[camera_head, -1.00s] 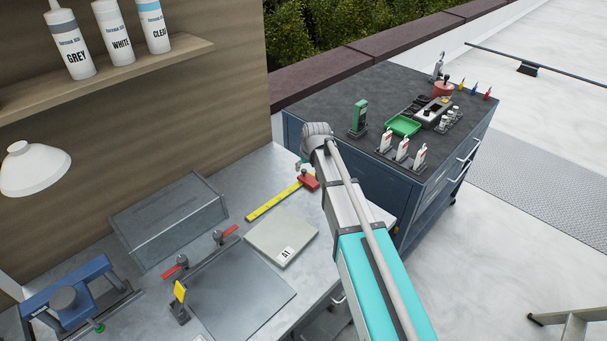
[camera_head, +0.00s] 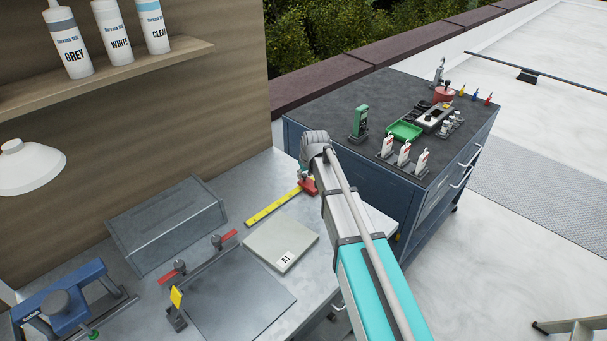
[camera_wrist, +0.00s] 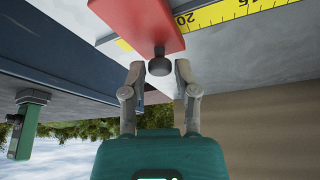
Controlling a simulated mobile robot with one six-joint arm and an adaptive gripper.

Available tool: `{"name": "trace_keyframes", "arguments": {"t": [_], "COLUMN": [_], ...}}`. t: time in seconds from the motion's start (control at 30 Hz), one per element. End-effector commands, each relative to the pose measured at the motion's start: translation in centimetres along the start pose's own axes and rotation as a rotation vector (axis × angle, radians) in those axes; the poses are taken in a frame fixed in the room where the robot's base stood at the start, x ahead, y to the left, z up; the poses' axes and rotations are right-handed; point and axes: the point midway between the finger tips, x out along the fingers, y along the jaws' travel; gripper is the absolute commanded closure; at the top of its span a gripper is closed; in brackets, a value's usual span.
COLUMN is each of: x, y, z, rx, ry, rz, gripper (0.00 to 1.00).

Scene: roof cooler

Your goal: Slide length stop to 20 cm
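The red length stop (camera_head: 309,188) sits at the far end of the yellow ruler (camera_head: 273,206) on the bench. In the wrist view the red stop (camera_wrist: 140,22) lies across the yellow ruler (camera_wrist: 222,12), its edge close beside the printed 20; a 15 shows farther right. A dark round knob (camera_wrist: 159,67) sticks out from the stop. My gripper (camera_wrist: 159,72) is open, with one finger on each side of the knob. A gap shows between knob and fingers. In the head view my wrist hides most of the gripper.
A grey plate marked A1 (camera_head: 281,243) lies beside the ruler. A grey box (camera_head: 167,225) and a dark plate with red-handled clamps (camera_head: 228,297) are farther left. A blue cart (camera_head: 351,171) with a green device (camera_head: 359,122) and bottles stands behind my arm.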

Motion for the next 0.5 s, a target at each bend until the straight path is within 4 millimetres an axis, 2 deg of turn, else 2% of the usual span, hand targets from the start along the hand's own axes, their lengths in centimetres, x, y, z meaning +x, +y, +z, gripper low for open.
{"name": "trace_keyframes", "arguments": {"t": [0.03,0.13,0.17,0.37,0.5], "x": [0.00,0.00,0.00,-0.01,-0.13], "y": [0.01,0.03,0.03,0.00,-0.74], "z": [0.01,0.01,0.01,0.05,0.35], "rx": [0.000,0.000,0.000,0.001,0.001], "ry": [0.000,0.000,0.000,0.000,0.000], "rz": [0.000,0.000,0.000,0.000,-0.001], "gripper": [0.80,0.98,1.00,1.00,1.00]}}
